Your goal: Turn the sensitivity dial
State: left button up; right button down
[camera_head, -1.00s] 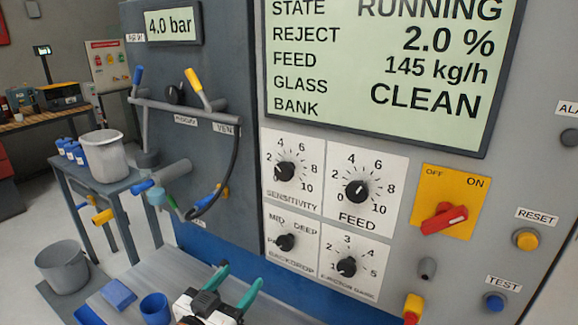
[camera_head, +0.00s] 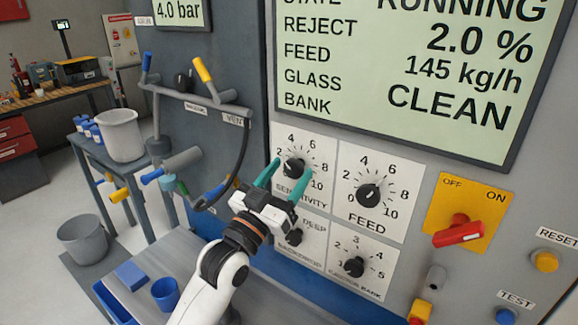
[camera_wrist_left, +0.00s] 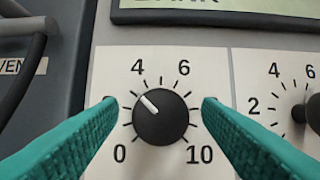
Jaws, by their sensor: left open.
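The sensitivity dial (camera_head: 293,168) is a black round knob on a white plate marked 0 to 10, at the upper left of the dial group. In the left wrist view the dial (camera_wrist_left: 160,117) sits between my teal fingers, its white pointer aimed up-left, a little short of 4. My left gripper (camera_head: 281,178) is open, one finger on either side of the dial, with a visible gap on both sides in the wrist view. In the head view the gripper partly covers the plate's lower left. My right gripper is not in view.
The feed dial (camera_head: 368,195) is close on the right. The backdrop dial (camera_head: 294,237) and ejector bank dial (camera_head: 354,267) are below. A red switch (camera_head: 459,230) on a yellow plate is farther right. A black hose (camera_head: 239,160) hangs at the left.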

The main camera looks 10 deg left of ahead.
pick_arm(q)
jog(key=shift+w+r, duration=0.2)
jog(key=shift+w+d, duration=0.15)
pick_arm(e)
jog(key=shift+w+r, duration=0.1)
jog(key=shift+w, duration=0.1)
pick_arm(q)
jog(key=shift+c, duration=0.6)
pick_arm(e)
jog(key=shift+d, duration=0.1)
pick_arm(q)
jog(key=c, duration=0.9)
jog(key=shift+o, duration=0.2)
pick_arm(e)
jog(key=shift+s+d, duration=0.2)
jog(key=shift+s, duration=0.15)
pick_arm(q)
jog(key=shift+f+m, duration=0.1)
jog(key=shift+m, duration=0.2)
